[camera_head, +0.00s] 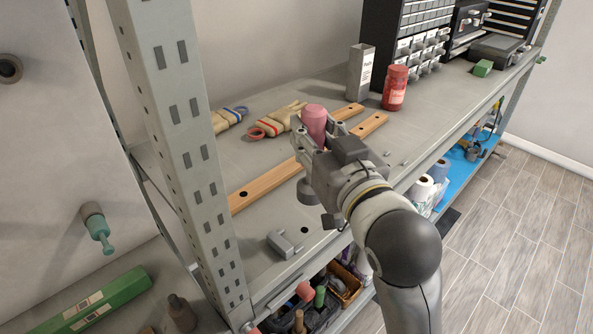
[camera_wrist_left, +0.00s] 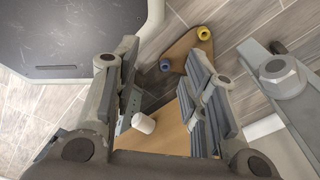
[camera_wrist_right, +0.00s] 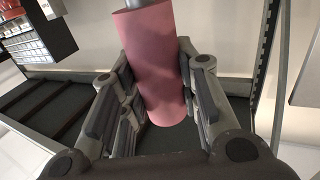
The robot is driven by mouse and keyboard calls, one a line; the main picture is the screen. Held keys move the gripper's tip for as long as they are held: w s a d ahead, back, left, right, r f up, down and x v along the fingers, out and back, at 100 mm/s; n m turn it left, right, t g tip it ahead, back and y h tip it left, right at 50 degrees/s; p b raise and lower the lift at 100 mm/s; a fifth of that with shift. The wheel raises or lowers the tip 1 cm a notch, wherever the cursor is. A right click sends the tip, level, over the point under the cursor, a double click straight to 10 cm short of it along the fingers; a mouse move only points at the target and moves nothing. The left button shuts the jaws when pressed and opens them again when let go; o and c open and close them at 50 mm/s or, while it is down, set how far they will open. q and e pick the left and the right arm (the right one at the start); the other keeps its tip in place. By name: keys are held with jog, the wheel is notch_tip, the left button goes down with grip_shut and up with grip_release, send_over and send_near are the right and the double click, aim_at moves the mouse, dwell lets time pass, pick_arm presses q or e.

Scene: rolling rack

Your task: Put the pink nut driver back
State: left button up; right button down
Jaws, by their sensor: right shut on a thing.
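The pink nut driver (camera_head: 313,120) is held in my right gripper (camera_head: 318,139) above the workbench. Its thick pink handle (camera_wrist_right: 154,65) stands between the fingers in the right wrist view, slightly tilted, with a grey shaft at the upper edge. A wooden strip with holes (camera_head: 262,187) lies along the bench, partly hidden by my right gripper. A second wooden piece with a hole (camera_head: 371,124) shows beyond the gripper. My left gripper (camera_wrist_left: 162,105) shows only in its wrist view, its fingers apart with nothing gripped, above the floor.
A grey metal block (camera_head: 284,244) lies near the front edge. A perforated rack post (camera_head: 180,130) rises at left.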

jog(key=w+a+f+p, duration=0.1)
jog(key=w+f+p, duration=0.2)
jog(key=w+f, duration=0.9)
jog(key=shift+f, duration=0.15)
jog(key=shift+w, duration=0.15)
jog(key=c, duration=1.5)
grip_release()
jog(key=shift+f, duration=0.25)
jog(key=shift+c, duration=0.2)
jog(key=o, duration=0.4)
jog(key=shift+o, duration=0.2)
jog(key=shift+r, duration=0.2)
